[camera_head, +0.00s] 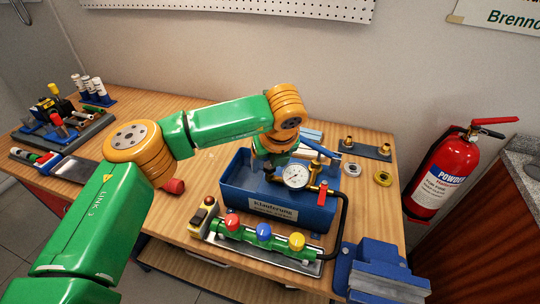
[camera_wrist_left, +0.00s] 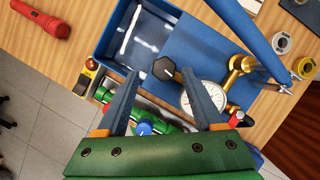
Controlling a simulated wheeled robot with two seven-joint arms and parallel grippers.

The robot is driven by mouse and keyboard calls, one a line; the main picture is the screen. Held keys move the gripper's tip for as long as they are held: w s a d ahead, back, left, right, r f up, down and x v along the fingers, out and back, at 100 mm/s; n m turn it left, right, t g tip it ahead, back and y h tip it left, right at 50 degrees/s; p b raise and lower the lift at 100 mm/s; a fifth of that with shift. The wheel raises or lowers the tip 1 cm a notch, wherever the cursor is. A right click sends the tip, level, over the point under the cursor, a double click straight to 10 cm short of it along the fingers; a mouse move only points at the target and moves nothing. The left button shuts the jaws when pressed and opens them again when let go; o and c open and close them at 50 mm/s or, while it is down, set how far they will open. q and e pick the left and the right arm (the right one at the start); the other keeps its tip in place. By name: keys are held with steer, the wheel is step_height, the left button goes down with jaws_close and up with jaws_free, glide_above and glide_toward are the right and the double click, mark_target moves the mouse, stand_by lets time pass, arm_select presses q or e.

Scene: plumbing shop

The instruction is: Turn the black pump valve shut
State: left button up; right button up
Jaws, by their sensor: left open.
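The blue pump tank (camera_head: 240,193) stands on the wooden bench, with a round white gauge (camera_head: 296,175) on its brass fittings. In the left wrist view the black valve knob (camera_wrist_left: 164,68) sits beside the gauge (camera_wrist_left: 203,98), close to the tips of my left gripper (camera_wrist_left: 160,75). The knob appears between the two open fingers, and I see no firm contact. In the head view my left gripper (camera_head: 272,160) points down over the tank, and the knob is largely hidden by it. My right gripper is in neither view.
A manifold with coloured knobs (camera_head: 263,232) lies in front of the tank. A blue vise (camera_head: 375,276) is at the front right corner. A blue pump handle (camera_head: 315,147) crosses behind the gauge. A red flashlight (camera_wrist_left: 42,18) lies left of the tank.

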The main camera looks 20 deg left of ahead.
arm_select(q)
steer(key=shift+w+f, duration=0.25)
steer(key=shift+f, duration=0.05)
steer(key=shift+w+f, duration=0.3)
steer(key=shift+w, duration=0.15)
steer(key=shift+s+r, duration=0.15)
jaws_close()
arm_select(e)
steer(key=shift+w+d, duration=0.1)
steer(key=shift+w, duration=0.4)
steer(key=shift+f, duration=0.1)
